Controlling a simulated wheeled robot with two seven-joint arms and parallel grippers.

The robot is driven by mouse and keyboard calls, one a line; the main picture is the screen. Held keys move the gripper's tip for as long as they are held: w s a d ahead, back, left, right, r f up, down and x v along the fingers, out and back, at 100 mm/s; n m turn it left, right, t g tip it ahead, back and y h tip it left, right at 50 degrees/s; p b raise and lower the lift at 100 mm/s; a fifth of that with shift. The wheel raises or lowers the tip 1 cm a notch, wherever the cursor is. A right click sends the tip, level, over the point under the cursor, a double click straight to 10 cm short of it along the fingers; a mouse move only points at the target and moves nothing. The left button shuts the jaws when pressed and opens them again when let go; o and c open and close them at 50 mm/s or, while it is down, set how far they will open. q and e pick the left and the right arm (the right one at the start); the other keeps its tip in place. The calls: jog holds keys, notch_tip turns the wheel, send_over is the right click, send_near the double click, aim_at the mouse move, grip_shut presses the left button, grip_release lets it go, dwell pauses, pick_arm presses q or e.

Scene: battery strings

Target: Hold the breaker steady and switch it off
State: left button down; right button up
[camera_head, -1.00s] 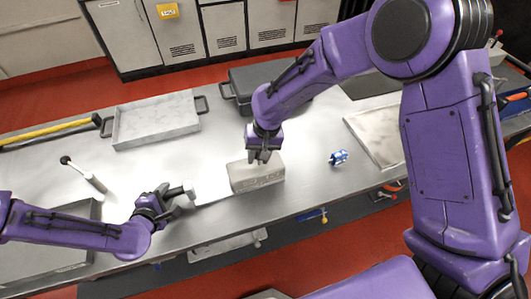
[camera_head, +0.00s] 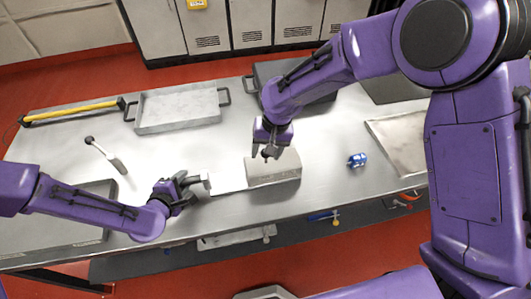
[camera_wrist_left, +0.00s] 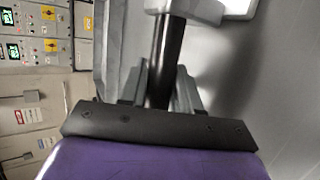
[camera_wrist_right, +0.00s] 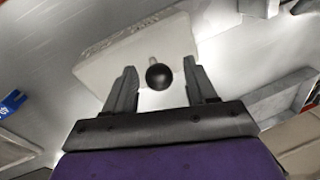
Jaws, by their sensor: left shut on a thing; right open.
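The breaker appears to be the pale grey box (camera_head: 285,172) on the table, also in the right wrist view (camera_wrist_right: 118,62). A lever with a black knob (camera_wrist_right: 158,76) rises from it. My right gripper (camera_head: 271,153) is above the box. In the right wrist view its open fingers (camera_wrist_right: 160,82) stand on either side of the knob, with gaps. The lever is mostly hidden in the head view.
A small blue item (camera_head: 357,160) lies right of the box. A grey tray (camera_head: 180,112) and a yellow-and-black bar (camera_head: 75,112) lie at the back left. A black-knobbed white rod (camera_head: 110,156) lies at the left. A pale tray (camera_head: 400,140) is at the right.

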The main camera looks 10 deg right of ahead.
pick_arm(q)
jog(key=shift+s+f, duration=0.25)
jog(key=shift+f, duration=0.1)
pick_arm(e)
notch_tip(320, 180, up, 10)
jog(key=d, duration=0.2)
jog(key=shift+s+r, duration=0.15)
jog(key=shift+s, duration=0.15)
pick_arm(q)
jog(key=c, duration=0.9)
grip_release()
jog(key=shift+o, duration=0.9)
jog(key=shift+w, duration=0.1)
jog(key=shift+w+a+r, duration=0.1)
jog(key=shift+r, duration=0.05)
pick_arm(e)
jog(key=shift+a, duration=0.1)
jog(key=shift+w, duration=0.1)
